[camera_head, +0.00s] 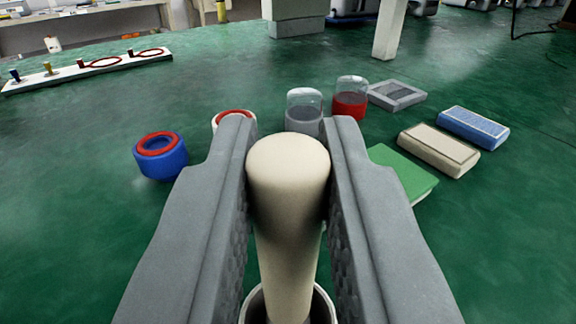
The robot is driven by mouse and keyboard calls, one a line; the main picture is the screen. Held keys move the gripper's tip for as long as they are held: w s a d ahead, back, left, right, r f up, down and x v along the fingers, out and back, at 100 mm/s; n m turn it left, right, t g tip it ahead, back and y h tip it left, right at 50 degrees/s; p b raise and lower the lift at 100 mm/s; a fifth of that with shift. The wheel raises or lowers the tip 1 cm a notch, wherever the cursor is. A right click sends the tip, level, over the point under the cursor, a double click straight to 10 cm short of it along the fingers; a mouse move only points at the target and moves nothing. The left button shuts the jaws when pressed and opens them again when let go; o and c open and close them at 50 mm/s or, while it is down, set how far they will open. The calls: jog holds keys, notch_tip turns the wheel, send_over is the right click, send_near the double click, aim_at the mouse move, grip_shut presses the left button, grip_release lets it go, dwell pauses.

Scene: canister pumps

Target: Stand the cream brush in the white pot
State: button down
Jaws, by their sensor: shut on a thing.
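The cream brush (288,200) is between the two fingers of my gripper (288,150), which is shut on it. I see its rounded top and its shaft, which runs down toward the bottom of the picture. The white pot (330,306) shows at the bottom edge as a pale round rim around the brush's lower part. The lower end of the brush is out of view, so I cannot tell how deep it sits or whether it touches the pot's bottom. Most of the pot is cut off by the picture edge and hidden by the fingers.
Ahead stand a blue cup with a red rim (160,160), a white cup with a red rim (232,118), a grey-filled jar (304,112) and a red-filled jar (350,104). Flat green (402,172), cream (438,150), blue (472,128) and grey (396,95) blocks lie right.

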jog(key=c, duration=1.3)
grip_release()
jog(key=shift+o, duration=0.2)
jog(key=s, duration=1.7)
jog(key=shift+s+d, duration=0.2)
jog(key=shift+d, duration=0.15)
